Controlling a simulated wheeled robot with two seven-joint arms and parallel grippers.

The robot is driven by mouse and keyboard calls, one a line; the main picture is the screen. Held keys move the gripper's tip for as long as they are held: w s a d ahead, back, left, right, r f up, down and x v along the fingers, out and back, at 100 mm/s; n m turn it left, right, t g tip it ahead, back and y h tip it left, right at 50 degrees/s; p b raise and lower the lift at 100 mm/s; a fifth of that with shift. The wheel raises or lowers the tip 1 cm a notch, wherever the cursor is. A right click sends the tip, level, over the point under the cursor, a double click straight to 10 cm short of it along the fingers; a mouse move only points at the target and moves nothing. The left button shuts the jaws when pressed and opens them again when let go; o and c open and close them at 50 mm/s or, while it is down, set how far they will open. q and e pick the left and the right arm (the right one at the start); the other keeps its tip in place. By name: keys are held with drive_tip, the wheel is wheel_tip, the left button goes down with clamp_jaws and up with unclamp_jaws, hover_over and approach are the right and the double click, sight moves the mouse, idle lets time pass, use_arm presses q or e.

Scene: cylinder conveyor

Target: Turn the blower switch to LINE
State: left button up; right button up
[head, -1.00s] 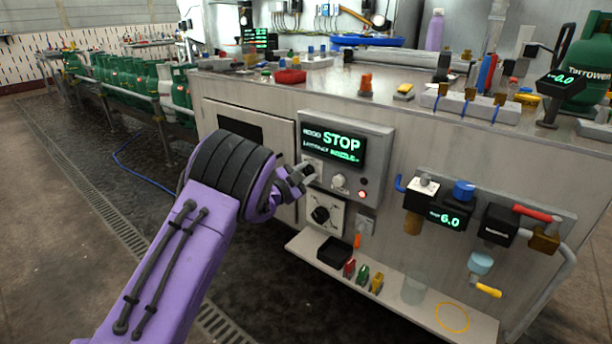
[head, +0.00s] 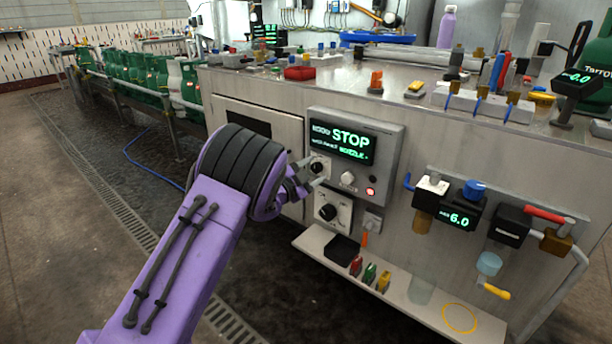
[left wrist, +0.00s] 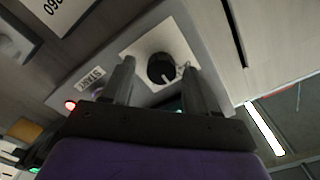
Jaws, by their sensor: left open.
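A black rotary knob (head: 317,168) sits on a pale plate at the left of the control panel, under the STOP display (head: 342,140). In the left wrist view this knob (left wrist: 161,68) has a white pointer mark; its position lettering is too small to read. My left gripper (head: 314,172) is open in front of it. In the left wrist view the fingers (left wrist: 160,82) stand on either side of the knob, apart from each other; contact cannot be told. A second black knob (head: 327,212) is on a lower plate. My right gripper is not in view.
A START button (left wrist: 97,89) and a lit red lamp (head: 370,191) are right of the upper knob in the head view. A shelf (head: 405,297) with small coloured items juts out below. Valves and a 6.0 readout (head: 459,221) are further right.

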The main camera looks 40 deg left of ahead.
use_arm(q)
drive_tip(key=s, duration=0.9)
drive_tip(key=shift+s+a, duration=0.35)
drive_tip(key=shift+a, duration=0.05)
drive_tip(key=s+d+f+n+g+y, duration=0.1)
drive_tip(key=s+f+n+g+y, duration=0.15)
drive_tip(key=s+f+n, duration=0.4)
drive_tip(key=s+d+f+n+g+y, duration=0.1)
drive_tip(key=s+d+f+n+g, duration=0.15)
drive_tip(key=f, duration=0.65)
drive_tip(key=s+d+f+n+g+y, duration=0.1)
drive_tip(key=s+f+n+g+y, duration=0.15)
drive_tip(key=s+f+n, duration=0.45)
drive_tip(key=s+d+f+g+h, duration=0.1)
drive_tip(key=s+d+f+g, duration=0.25)
drive_tip(key=s+f, duration=0.45)
drive_tip(key=s+d+f+g, duration=0.3)
drive_tip(key=s+d+f, duration=0.1)
drive_tip(key=s, duration=0.7)
wheel_tip(320, 180, up, 18)
drive_tip(key=s+p, duration=0.1)
drive_tip(key=p, duration=1.7)
drive_tip(key=shift+s+d+f+n+g+p, duration=0.2)
drive_tip(key=shift+s+n+g+p, duration=0.1)
drive_tip(key=shift+s+g+p, duration=0.1)
